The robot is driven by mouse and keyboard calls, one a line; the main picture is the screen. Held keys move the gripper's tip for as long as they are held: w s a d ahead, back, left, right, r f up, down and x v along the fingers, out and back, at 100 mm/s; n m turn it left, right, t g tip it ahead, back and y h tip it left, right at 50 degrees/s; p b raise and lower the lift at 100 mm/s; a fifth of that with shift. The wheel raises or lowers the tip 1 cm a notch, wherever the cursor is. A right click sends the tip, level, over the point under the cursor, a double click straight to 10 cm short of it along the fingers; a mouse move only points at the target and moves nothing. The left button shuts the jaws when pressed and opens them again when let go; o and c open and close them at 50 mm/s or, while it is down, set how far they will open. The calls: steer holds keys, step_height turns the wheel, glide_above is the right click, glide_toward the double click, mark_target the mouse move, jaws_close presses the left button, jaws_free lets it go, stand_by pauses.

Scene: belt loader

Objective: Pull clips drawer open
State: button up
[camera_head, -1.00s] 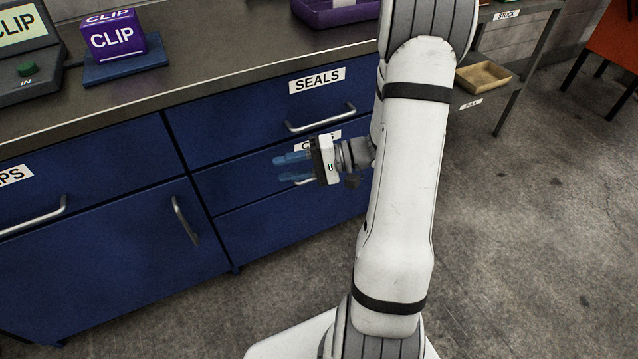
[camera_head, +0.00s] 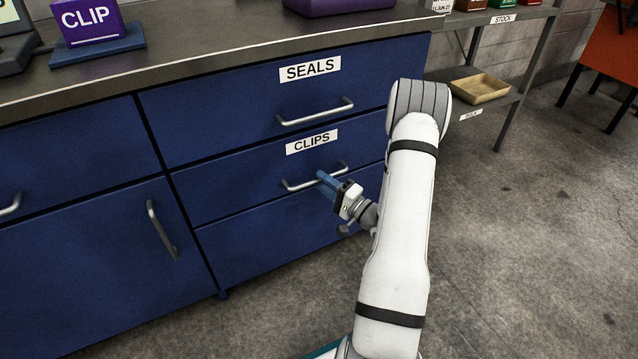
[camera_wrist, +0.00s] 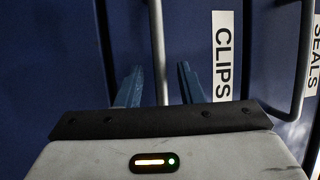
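The clips drawer (camera_head: 230,181) is a blue drawer front below the seals drawer, with a white CLIPS label (camera_head: 312,141) and a metal bar handle (camera_head: 299,186). It looks closed, flush with its neighbours. My gripper (camera_head: 323,178) is at the right half of that handle. In the wrist view the blue fingers (camera_wrist: 157,85) are apart, with the handle bar (camera_wrist: 157,45) running between them. The fingers do not visibly press on the bar. The label also shows in the wrist view (camera_wrist: 226,55), right of the fingers.
The seals drawer (camera_head: 220,115) with its own handle (camera_head: 315,113) is directly above. Another blue drawer lies below. A counter (camera_head: 200,50) tops the cabinet and carries a purple CLIP box (camera_head: 88,18). A shelf with a tan tray (camera_head: 480,88) stands right. Floor in front is clear.

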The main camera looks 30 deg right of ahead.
steer(key=shift+x, duration=0.95)
steer(key=shift+c, duration=0.3)
jaws_close()
